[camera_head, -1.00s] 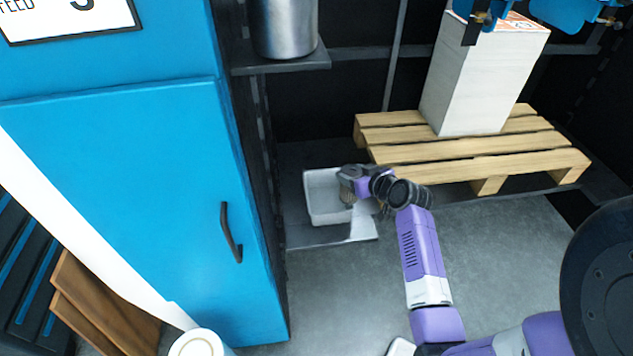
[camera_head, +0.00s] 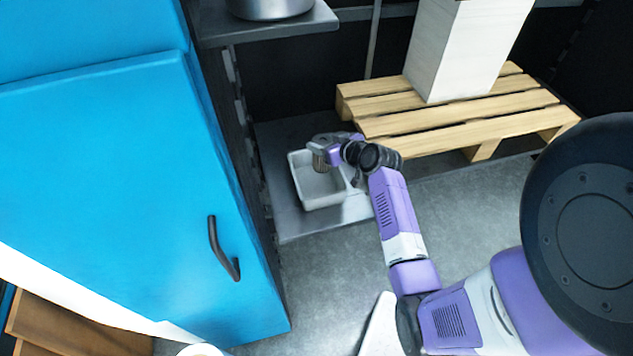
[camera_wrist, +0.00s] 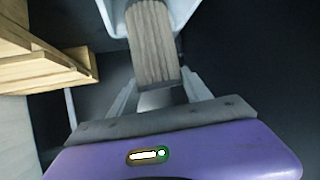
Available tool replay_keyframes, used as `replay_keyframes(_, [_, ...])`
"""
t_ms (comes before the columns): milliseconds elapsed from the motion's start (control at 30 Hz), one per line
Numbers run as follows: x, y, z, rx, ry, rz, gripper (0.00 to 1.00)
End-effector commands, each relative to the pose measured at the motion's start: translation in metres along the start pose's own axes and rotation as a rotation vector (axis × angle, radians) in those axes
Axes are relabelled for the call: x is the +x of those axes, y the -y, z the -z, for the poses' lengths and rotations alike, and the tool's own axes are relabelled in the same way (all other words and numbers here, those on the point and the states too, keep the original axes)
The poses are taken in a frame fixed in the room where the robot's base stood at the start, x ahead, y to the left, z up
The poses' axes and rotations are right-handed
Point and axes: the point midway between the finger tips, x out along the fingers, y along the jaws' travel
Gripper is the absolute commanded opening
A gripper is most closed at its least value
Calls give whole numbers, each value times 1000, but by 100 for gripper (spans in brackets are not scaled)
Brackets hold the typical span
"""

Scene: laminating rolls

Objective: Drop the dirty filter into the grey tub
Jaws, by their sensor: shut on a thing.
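The grey tub (camera_head: 321,200) stands on a low dark shelf beside the blue cabinet. The dirty filter is a brownish, pleated cylinder (camera_wrist: 152,45), held between my gripper's fingers in the wrist view. In the head view the filter (camera_head: 320,163) is small and hangs over the tub's upper part. My gripper (camera_wrist: 155,97) is shut on the filter, with the tub's pale rim (camera_wrist: 112,20) beyond it. I cannot tell whether the filter's lower end is below the rim. The visible tub floor looks empty.
A wooden pallet (camera_head: 450,126) with a tall white stack (camera_head: 465,50) stands right of the tub, close to my arm. The blue cabinet (camera_head: 110,190) with a dark handle is on the left. A metal pot (camera_head: 270,8) sits on a shelf above. Grey floor lies in front.

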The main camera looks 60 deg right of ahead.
Motion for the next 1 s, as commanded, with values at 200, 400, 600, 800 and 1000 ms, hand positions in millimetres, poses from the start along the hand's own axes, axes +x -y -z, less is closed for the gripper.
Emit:
replay_keyframes(200, [7,-1,-13,1,-1,-2,0])
replay_keyframes(400, [7,-1,-12,0,-2,-1,0])
replay_keyframes(600, [7,0,-12,0,-1,-1,82])
replay_keyframes(800, [7,0,-13,0,-1,-1,82])
replay_keyframes(1000, [-4,0,-12,1,-2,-1,82])
